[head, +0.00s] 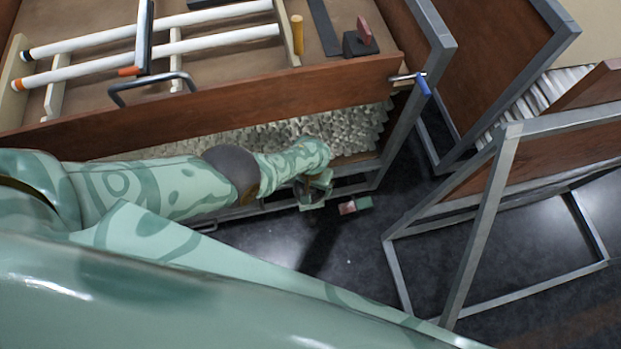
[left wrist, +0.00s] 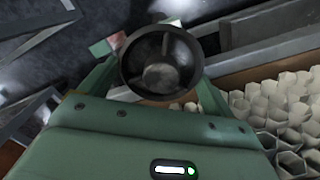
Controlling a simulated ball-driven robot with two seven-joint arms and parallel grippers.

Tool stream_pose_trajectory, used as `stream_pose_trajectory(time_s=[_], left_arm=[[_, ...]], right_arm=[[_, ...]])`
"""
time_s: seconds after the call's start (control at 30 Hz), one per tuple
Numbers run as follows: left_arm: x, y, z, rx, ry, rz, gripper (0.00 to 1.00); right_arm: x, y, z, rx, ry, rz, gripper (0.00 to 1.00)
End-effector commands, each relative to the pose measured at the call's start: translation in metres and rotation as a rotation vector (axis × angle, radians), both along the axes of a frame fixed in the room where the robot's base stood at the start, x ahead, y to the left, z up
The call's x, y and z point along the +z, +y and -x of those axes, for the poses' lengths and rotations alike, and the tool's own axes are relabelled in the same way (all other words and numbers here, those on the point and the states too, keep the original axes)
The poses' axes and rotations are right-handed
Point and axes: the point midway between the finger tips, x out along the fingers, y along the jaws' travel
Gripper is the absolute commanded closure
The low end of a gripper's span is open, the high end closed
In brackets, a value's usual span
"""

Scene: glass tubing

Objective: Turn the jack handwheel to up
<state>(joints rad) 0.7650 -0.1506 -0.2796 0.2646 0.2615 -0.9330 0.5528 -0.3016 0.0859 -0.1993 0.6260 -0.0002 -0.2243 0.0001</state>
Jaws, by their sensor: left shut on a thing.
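The jack handwheel is a dark round wheel (left wrist: 160,62) with a hub and spokes, seen almost face-on in the left wrist view. My left gripper (left wrist: 155,70) has a finger on each side of its rim and is shut on it. In the head view my left gripper (head: 315,188) reaches down at the lower front of the bench, and the wheel there is mostly hidden by the gripper. A small red and green block (head: 355,205) shows just right of the gripper; whether it belongs to the jack I cannot tell. My right gripper is not in view.
A wooden drawer (head: 220,98) with a dark handle holds white tubes (head: 150,45) on wooden supports. Below it is a bed of pale hexagonal tubes (head: 350,135). A blue-handled lever (head: 423,85) is at the bench corner. Grey metal frames (head: 480,220) stand at right on dark floor.

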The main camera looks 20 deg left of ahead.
Motion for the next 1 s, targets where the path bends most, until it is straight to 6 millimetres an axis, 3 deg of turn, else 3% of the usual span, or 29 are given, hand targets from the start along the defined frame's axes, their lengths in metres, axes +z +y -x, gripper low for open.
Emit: stream_pose_trajectory(time_s=[0.2, 0.23, 0.27, 0.57, 1.0], left_arm=[[0.0, -0.001, 0.0, 0.0, -0.001, 0.002, 0.34], [0.0, -0.001, 0.0, 0.0, -0.001, 0.002, 0.03], [0.0, -0.001, 0.0, 0.0, -0.001, 0.002, 0.0], [0.005, 0.0, -0.001, -0.001, -0.002, 0.001, 0.0], [0.076, -0.001, -0.002, -0.001, -0.006, 0.002, 0.0]], right_arm=[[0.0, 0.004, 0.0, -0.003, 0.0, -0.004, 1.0], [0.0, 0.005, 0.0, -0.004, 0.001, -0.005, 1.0], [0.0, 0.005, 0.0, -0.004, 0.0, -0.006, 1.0], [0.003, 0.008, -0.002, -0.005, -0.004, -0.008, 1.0], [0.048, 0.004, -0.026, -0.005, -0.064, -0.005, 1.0]])
